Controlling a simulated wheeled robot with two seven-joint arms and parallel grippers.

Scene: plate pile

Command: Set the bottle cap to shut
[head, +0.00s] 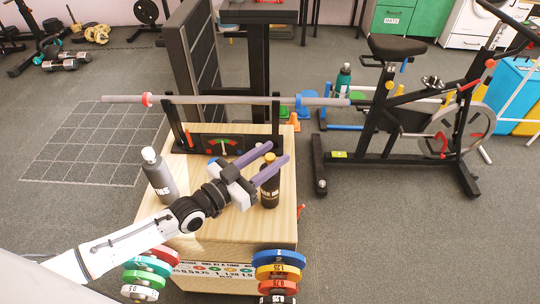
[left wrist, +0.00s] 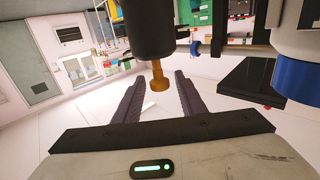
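A black bottle (head: 270,190) with white lettering stands upright on the wooden box. Its small orange-brown top (head: 269,157) shows between the purple fingers of my left gripper (head: 287,155). In the left wrist view, the black bottle (left wrist: 148,30) appears upside down. Its orange-brown top (left wrist: 157,76) lies between the spread fingers of my left gripper (left wrist: 156,85), with a visible gap on both sides. The left gripper is open and holds nothing. I cannot tell whether the cap is open or shut. My right gripper is out of view.
A grey bottle (head: 160,178) with a white top stands left on the wooden box (head: 235,228). Behind, a long grey bar (head: 205,100) rests on a black stand. Coloured weight plates (head: 277,273) hang in front. An exercise bike (head: 400,110) stands to the right.

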